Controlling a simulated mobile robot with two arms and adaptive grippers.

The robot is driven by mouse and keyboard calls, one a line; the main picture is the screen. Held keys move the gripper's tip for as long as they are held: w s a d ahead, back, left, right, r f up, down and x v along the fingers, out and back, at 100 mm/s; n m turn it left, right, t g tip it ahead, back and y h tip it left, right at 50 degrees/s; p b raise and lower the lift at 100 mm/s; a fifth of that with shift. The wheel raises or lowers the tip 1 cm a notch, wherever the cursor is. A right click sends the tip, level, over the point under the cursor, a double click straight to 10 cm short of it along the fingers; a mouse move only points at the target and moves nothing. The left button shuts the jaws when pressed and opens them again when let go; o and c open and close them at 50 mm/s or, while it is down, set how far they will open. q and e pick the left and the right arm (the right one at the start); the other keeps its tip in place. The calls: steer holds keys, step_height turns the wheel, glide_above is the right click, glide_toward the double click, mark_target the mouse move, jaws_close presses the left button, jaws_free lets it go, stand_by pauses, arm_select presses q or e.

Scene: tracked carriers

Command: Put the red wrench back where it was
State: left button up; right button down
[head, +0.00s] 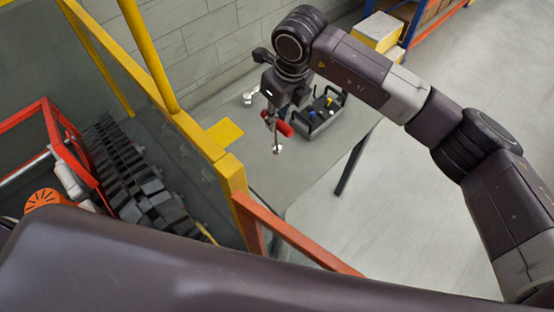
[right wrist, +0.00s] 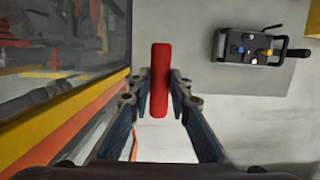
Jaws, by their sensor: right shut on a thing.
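The red wrench (head: 284,128) hangs at my right gripper (head: 272,115) in the head view, above a grey surface (head: 258,165) and just left of a dark control box (head: 318,118). In the right wrist view the wrench's red handle (right wrist: 160,85) stands between the two fingers of the right gripper (right wrist: 161,75), which is shut on it. A small silvery part shows below the handle in the head view; I cannot tell if it belongs to the wrench. My left gripper is not in view.
The control box (right wrist: 255,45) has coloured knobs and a black handle. A yellow frame (head: 232,180) and an orange rail (head: 300,245) stand left of and in front of the grey surface. Black tracks (head: 140,180) lie further left. Pale floor is open at right.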

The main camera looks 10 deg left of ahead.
mark_target(277, 146)
steer(key=b+x, duration=0.1)
steer(key=x, duration=0.2)
steer(key=d+b+x, duration=0.1)
steer(key=x, duration=0.2)
steer(key=s+b+x, duration=0.1)
steer(key=x, duration=0.2)
steer(key=shift+d+f, duration=0.3)
steer(key=shift+f, duration=0.7)
steer(key=b+x, duration=0.2)
steer(key=x, duration=0.1)
steer(key=d+b+x, duration=0.1)
steer(key=x, duration=0.1)
steer(key=shift+s+f, duration=0.15)
steer(key=shift+s, duration=0.15)
steer(key=c, duration=1.8)
jaws_free()
steer(key=shift+a, duration=0.1)
